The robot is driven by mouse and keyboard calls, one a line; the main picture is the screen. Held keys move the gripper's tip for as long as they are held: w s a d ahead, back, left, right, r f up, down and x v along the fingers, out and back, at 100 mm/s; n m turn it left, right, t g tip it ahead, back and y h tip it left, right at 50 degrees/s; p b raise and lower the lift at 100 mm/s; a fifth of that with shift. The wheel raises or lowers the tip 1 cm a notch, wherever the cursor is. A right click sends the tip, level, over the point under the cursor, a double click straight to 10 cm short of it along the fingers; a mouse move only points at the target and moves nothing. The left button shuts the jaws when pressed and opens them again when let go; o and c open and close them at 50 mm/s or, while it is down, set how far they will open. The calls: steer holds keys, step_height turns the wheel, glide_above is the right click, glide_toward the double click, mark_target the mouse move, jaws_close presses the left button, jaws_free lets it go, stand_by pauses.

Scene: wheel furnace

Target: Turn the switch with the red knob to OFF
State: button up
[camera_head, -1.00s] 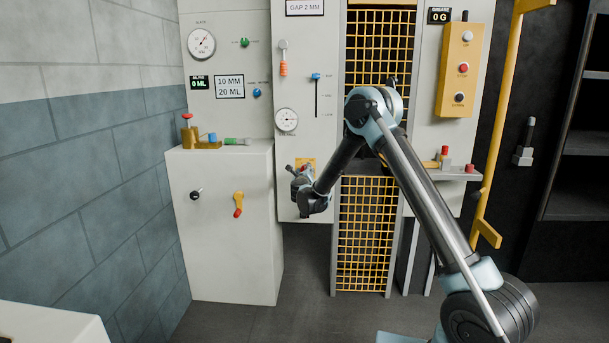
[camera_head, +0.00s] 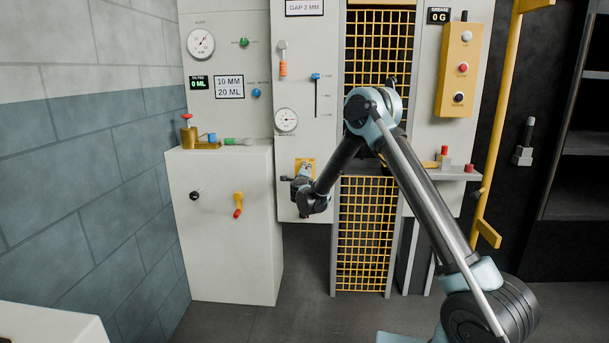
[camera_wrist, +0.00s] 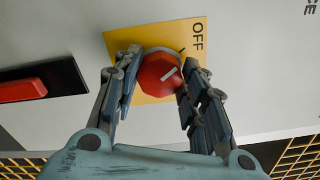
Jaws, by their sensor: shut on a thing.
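The red knob (camera_wrist: 160,76) sits on a yellow plate (camera_wrist: 122,42) in the wrist view. The word OFF (camera_wrist: 198,37) is printed at the plate's upper right. My gripper (camera_wrist: 162,72) has one finger on each side of the knob and is shut on it. In the head view, the yellow plate (camera_head: 304,160) shows above my gripper (camera_head: 300,178) at the bottom of the white panel. The knob itself is hidden there by the gripper.
A red bar (camera_wrist: 22,91) on a black panel lies left of the switch in the wrist view. A yellow grille (camera_head: 365,245) lies to the right.

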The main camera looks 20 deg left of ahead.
steer(key=shift+a, duration=0.35)
steer(key=o, duration=1.1)
steer(key=shift+c, duration=0.2)
steer(key=shift+d, duration=0.1)
steer(key=v, duration=1.2)
steer(key=shift+d+r, duration=0.1)
steer(key=shift+d, duration=0.05)
